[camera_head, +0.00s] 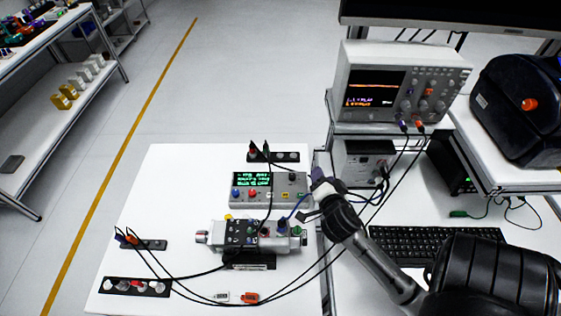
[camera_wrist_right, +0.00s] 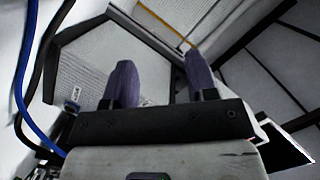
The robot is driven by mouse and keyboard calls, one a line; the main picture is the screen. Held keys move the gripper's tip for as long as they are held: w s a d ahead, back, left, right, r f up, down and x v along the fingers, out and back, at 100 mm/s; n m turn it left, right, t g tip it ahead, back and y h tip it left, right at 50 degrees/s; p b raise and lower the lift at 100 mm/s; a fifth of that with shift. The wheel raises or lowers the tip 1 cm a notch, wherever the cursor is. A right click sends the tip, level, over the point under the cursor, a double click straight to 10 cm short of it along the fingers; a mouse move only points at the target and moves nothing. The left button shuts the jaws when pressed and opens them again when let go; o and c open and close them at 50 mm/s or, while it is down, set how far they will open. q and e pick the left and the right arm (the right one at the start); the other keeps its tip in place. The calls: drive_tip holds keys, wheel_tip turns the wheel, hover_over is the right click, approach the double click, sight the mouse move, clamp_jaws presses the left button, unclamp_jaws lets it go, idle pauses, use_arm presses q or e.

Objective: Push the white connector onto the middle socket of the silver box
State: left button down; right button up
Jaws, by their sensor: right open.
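The silver motor unit (camera_head: 247,236) lies on the white table, with a dark socket panel on top and cables plugged into it. It appears to be the silver box; I cannot make out its middle socket. A small white connector (camera_head: 221,296) lies flat near the table's front edge, beside an orange one (camera_head: 250,297). My right gripper (camera_head: 314,193) is at the table's right edge, right of and behind the motor unit, apart from the white connector. In the right wrist view its two purple fingers (camera_wrist_right: 160,72) are spread with nothing between them. My left gripper is not in view.
A grey meter box (camera_head: 268,190) with a green display stands behind the motor unit. Black cables (camera_head: 185,284) loop across the table front. Terminal strips (camera_head: 136,286) lie at left. An oscilloscope (camera_head: 400,85) and keyboard (camera_head: 438,244) are at right. The table's back left is clear.

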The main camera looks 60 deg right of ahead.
drive_tip(key=w+a+r+y+p, duration=0.1)
drive_tip(key=w+a+r, duration=0.1)
drive_tip(key=w, duration=0.3)
drive_tip(key=w+a+r+n+y+p, duration=0.1)
drive_tip(key=w+a+r, duration=0.2)
drive_tip(key=w, duration=0.3)
drive_tip(key=shift+a+n+y, duration=0.3)
drive_tip(key=shift+a+y, duration=0.1)
drive_tip(key=shift+a, duration=0.05)
